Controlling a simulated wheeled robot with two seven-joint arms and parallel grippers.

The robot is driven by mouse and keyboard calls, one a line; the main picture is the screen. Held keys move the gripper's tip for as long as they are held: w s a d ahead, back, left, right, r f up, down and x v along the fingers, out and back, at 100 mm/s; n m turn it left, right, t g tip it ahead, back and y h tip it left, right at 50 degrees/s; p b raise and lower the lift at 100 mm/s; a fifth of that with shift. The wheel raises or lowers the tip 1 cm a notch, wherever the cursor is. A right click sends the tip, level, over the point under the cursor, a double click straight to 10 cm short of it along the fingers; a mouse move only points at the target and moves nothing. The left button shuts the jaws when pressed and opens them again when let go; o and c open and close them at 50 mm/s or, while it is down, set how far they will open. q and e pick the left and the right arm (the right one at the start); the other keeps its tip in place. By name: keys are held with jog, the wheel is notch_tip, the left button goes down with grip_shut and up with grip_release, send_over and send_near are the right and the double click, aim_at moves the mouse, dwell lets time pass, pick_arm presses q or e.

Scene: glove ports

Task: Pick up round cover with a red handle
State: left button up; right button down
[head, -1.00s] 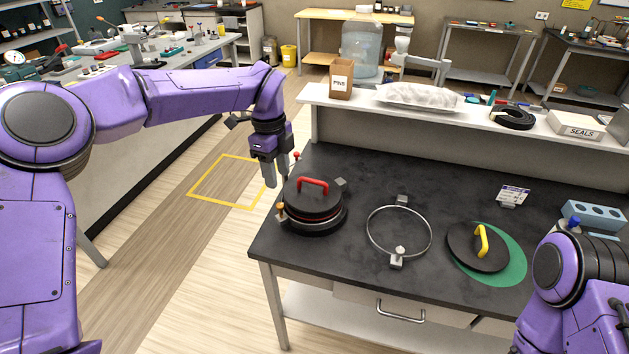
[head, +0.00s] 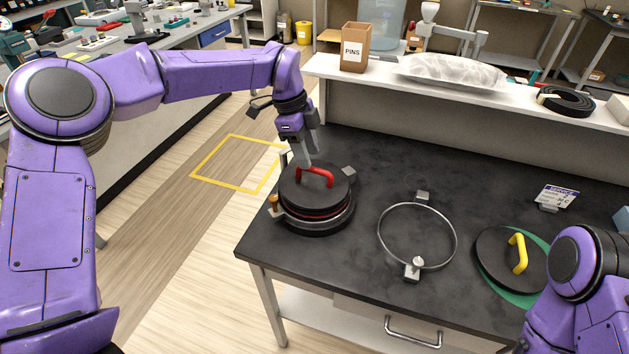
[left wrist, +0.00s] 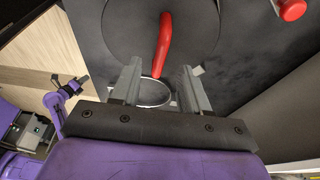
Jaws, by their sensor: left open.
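The round cover (head: 312,200) is black with a red handle (head: 316,174). It sits in a clamped round port at the left of the dark bench top. My left gripper (head: 306,162) is open just above the handle's left end and partly overlaps it in the head view. In the left wrist view the cover (left wrist: 120,28) lies ahead of the fingers, and the red handle (left wrist: 163,45) runs toward the gap between the open left gripper's fingertips (left wrist: 160,75). I cannot tell whether the fingers touch the handle. My right gripper is out of view.
An empty metal ring (head: 381,236) with clamps lies right of the cover. A black cover with a yellow handle (head: 519,254) rests on a green disc (head: 500,290). The bench front is clear.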

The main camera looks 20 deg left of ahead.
aim_at(314, 168)
pick_arm(q)
jog(key=shift+d+f, duration=0.15)
jog(key=shift+f, duration=0.2)
jog(key=p+x, duration=0.2)
jog(key=shift+s+d+f+p, duration=0.1)
jog(key=shift+s+d+p, duration=0.05)
jog(key=shift+p, duration=0.25)
jog(key=shift+x, duration=1.25)
jog(key=shift+w+f, duration=0.2)
jog(key=shift+w, duration=0.05)
grip_shut()
jog(key=shift+r, duration=0.1)
